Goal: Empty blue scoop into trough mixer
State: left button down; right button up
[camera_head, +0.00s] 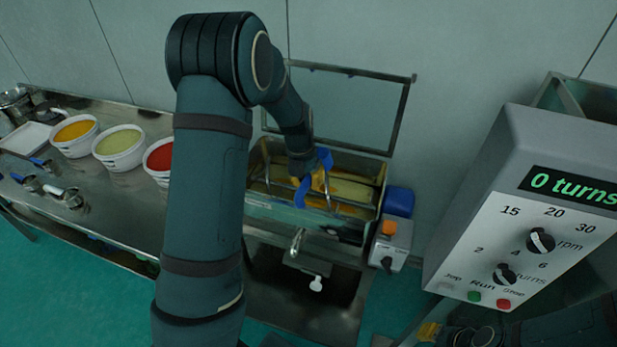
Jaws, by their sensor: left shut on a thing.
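The trough mixer (262,207) is an open metal trough with its lid raised behind it. Yellowish material and metal mixing bars show inside. My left gripper (318,181) is over the trough, shut on the blue scoop (302,193). Blue parts of the scoop show on both sides of the yellow fingertips. The scoop's bowl is largely hidden, so its tilt and contents cannot be told. My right gripper (430,331) is at the lower right edge with a yellow fingertip showing, well away from the mixer.
Tubs of orange (74,130), green (120,142) and red (161,158) material stand on the metal bench (110,190) at left, with scoops (66,196) in front. A control box (530,215) reading "0 turns" stands at right. The raised lid (345,105) is behind the trough.

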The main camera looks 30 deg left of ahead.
pick_arm(q)
jog(key=shift+d+g+y, duration=0.1)
jog(key=shift+g+y, duration=0.2)
jog(key=shift+y, duration=0.9)
jog(key=shift+r+y, duration=0.15)
jog(key=shift+y, duration=0.85)
jog(key=shift+a, duration=0.2)
